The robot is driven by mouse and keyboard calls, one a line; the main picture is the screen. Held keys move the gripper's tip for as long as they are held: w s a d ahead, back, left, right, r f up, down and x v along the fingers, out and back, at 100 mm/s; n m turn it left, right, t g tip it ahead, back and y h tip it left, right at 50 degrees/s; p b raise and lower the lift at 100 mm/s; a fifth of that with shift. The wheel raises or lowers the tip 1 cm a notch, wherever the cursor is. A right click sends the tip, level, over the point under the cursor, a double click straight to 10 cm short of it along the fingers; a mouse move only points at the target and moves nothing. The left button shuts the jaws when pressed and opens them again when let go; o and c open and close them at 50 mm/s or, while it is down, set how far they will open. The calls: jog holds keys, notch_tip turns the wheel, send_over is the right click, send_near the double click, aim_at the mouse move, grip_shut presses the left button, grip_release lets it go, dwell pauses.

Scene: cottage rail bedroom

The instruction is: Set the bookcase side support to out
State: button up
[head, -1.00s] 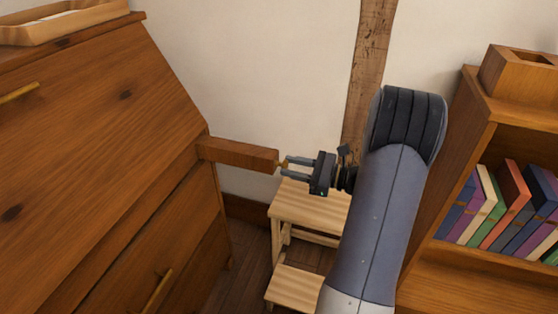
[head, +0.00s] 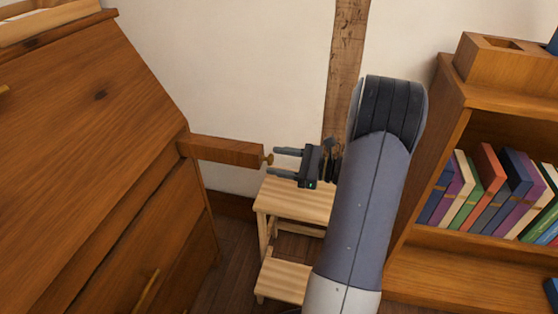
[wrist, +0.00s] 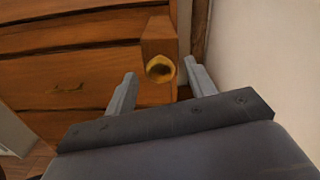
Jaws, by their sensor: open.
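The bookcase side support is a square wooden bar (head: 225,150) that sticks well out of the side of the wooden bureau (head: 75,150) toward the bookcase. A small brass knob (head: 267,159) is on its end. In the wrist view the knob (wrist: 160,68) faces me, on the bar's end, between my two fingers in the picture. My gripper (head: 273,162) is open and empty, its fingertips level with or just off the knob, holding nothing. The bureau's sloping lid is shut.
A light wooden step stool (head: 295,200) stands below my gripper. A bookcase (head: 440,170) with several books is on the right, close to my arm. The white wall with a timber post (head: 345,75) is behind. A tray (head: 50,15) lies on the bureau.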

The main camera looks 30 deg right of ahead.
jog(key=p+v, duration=0.1)
jog(key=v, duration=0.9)
jog(key=shift+p, duration=0.4)
jog(key=b+x, duration=0.3)
jog(key=x, duration=1.1)
jog(key=shift+w+a, duration=0.25)
jog(key=shift+w, duration=0.05)
